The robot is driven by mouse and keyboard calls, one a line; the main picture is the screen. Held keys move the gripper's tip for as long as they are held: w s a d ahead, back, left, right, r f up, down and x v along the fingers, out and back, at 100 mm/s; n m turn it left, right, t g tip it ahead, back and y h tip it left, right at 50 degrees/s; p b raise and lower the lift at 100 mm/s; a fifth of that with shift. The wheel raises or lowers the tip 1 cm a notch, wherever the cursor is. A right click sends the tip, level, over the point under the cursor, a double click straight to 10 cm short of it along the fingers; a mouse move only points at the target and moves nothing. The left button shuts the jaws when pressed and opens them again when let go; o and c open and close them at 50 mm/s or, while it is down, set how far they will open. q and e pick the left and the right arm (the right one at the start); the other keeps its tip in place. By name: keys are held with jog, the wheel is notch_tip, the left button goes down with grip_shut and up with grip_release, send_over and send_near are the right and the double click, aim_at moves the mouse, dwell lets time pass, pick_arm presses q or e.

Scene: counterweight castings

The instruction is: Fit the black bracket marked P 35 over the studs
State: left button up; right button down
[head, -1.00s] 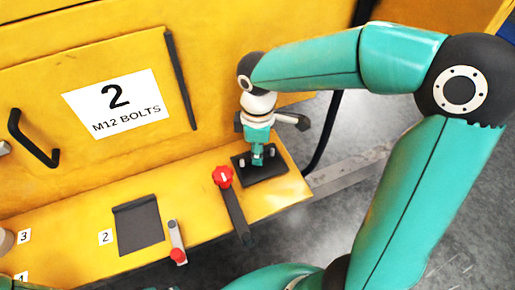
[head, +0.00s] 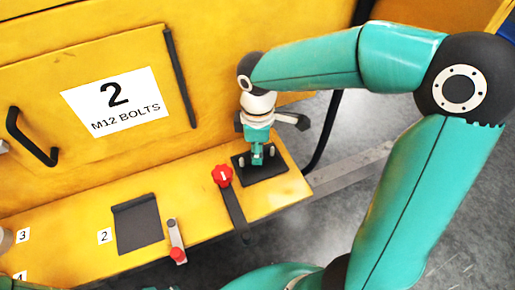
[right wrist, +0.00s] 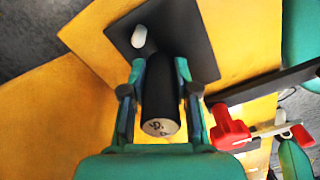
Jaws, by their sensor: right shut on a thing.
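My right gripper (head: 257,158) points down over the dark plate at the right end of the yellow ledge. In the right wrist view its fingers (right wrist: 160,75) are shut on an upright black round post, which I take as part of the black bracket (right wrist: 159,100). The post's pale end bears a partly legible mark. The dark plate (right wrist: 198,62) lies beyond the post; I cannot tell whether it belongs to the bracket. One pale stud (right wrist: 139,37) shows there, and two studs show in the head view, one left (head: 241,163) and one right (head: 271,156) of the fingers. My left gripper is out of view.
A red knob (head: 222,175) on a dark bar stands just left of the plate. A small red-tipped lever (head: 177,240) and a dark square pad (head: 137,224) lie further left. The yellow panel (head: 40,95) rises behind. The ledge ends just right of the plate.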

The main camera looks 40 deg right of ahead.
jog(key=shift+f, duration=0.1)
jog(key=c, duration=0.8)
grip_release()
notch_tip(320, 180, up, 12)
jog(key=shift+f, duration=0.15)
jog(key=shift+r+p, duration=0.4)
jog(key=shift+r, duration=0.25)
notch_tip(320, 180, up, 7)
jog(key=p, duration=0.6)
jog(key=shift+p, duration=0.35)
